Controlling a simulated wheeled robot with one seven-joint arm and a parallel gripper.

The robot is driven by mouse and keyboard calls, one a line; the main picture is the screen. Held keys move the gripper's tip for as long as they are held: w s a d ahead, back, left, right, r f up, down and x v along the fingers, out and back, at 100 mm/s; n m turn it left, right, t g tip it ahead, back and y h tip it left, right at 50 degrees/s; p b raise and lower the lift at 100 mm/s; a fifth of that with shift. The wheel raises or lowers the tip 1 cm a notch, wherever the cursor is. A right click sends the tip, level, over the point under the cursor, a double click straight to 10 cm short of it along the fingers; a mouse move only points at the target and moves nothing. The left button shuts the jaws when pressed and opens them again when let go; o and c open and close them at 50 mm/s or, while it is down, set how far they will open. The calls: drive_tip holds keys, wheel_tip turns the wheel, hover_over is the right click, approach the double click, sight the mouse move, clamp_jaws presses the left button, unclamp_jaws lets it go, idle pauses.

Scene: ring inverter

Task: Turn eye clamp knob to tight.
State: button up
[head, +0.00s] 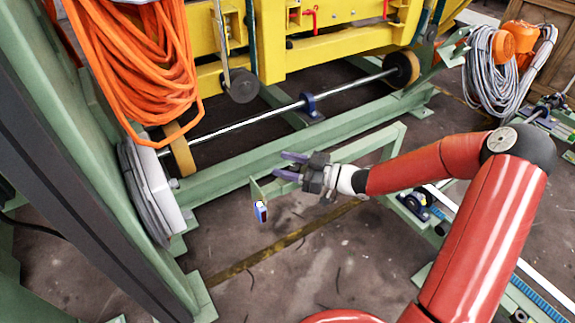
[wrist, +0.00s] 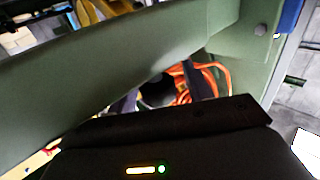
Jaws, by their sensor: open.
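My gripper (head: 283,164) is open, with two purple-grey fingers pointing left over the green rail frame in the head view. No object shows between the fingers. A small blue and white part (head: 261,211) sits at the near left end of the green frame (head: 260,190), below and left of the fingers and apart from them. I cannot tell whether it is the eye clamp knob. A blue part (wrist: 291,14) also shows at the top right of the wrist view. There the dark gripper body fills the bottom, and the fingers are mostly hidden.
A green beam (wrist: 110,75) crosses close in front of the wrist camera. A shaft (head: 245,123) with a blue bearing (head: 308,103) lies behind the gripper. Orange cable (head: 140,65) hangs at left on a green post. Open floor (head: 310,260) lies in front.

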drive_tip(key=c, duration=1)
